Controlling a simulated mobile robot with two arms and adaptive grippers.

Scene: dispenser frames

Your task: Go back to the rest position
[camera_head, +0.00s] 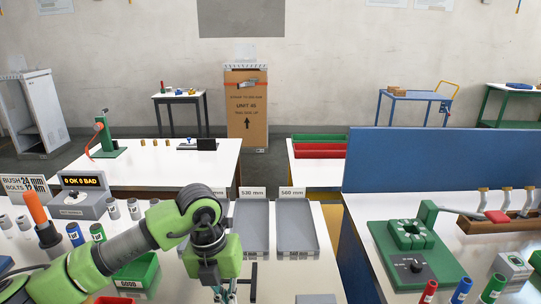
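My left arm, green and dark grey, comes in from the lower left and reaches over the near white bench. My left gripper (225,294) points down near the bottom edge of the view, in front of the grey trays. Its fingertips are small and partly cut off by the frame edge, so whether they are open or shut is unclear, and no held thing can be made out. My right gripper is not in view.
Grey trays, one marked 530 mm (255,228) and one 560 mm (295,230), lie beyond the gripper. A counter reading "0 OK 0 BAD" (84,197) stands left. A green fixture (412,250) and blue partition (440,165) are right.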

